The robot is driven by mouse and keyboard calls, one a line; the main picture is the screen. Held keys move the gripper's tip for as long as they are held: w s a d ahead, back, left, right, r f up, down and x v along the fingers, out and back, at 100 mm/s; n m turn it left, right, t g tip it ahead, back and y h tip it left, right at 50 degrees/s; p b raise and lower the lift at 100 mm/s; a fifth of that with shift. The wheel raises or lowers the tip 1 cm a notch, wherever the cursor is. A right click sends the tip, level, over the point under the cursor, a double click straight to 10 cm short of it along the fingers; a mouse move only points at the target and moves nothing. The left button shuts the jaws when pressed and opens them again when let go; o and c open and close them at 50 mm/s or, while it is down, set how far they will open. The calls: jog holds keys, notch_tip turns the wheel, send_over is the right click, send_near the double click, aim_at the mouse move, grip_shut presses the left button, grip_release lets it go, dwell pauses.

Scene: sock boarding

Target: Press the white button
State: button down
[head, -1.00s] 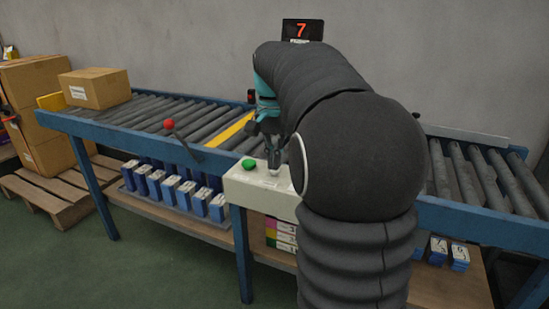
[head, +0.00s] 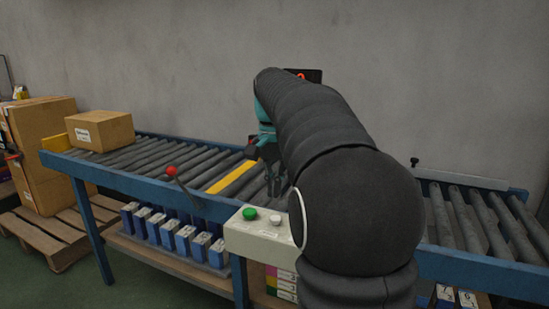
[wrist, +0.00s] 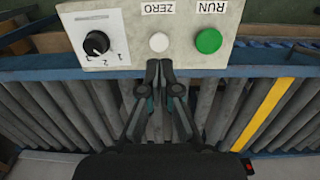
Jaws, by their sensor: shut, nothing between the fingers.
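The white button (head: 275,219) sits on a pale control box (head: 245,236) at the front edge of the conveyor, to the right of a green button (head: 249,213). In the wrist view the white button (wrist: 159,42) is under a label reading ZERO upside down, between a black dial (wrist: 96,43) and the green button (wrist: 208,41). My gripper (head: 272,192) is shut and empty, above the rollers behind the box. In the wrist view its fingertips (wrist: 159,66) show just below the white button; they appear apart from it.
A red-knobbed lever (head: 171,171) stands left of the box. A cardboard box (head: 100,130) rests on the conveyor's left end. A yellow strip (head: 232,177) crosses the rollers. A display behind my arm is mostly hidden. Blue-and-white boxes (head: 168,232) stand on the shelf below.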

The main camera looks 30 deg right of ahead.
notch_tip(320, 180, up, 7)
jog(key=shift+w, duration=0.15)
dwell(0.9)
jog(key=s+a+f+n+t, duration=0.3)
jog(key=s+a+f+n, duration=0.2)
jog(key=s+f, duration=0.5)
jog(key=s+a+f+n+t, duration=0.3)
jog(key=s+a+f+n, duration=0.2)
jog(key=s+a+f, duration=0.4)
jog(key=s+f, duration=0.1)
jog(key=s, duration=0.2)
jog(key=shift+a, duration=0.35)
dwell(1.4)
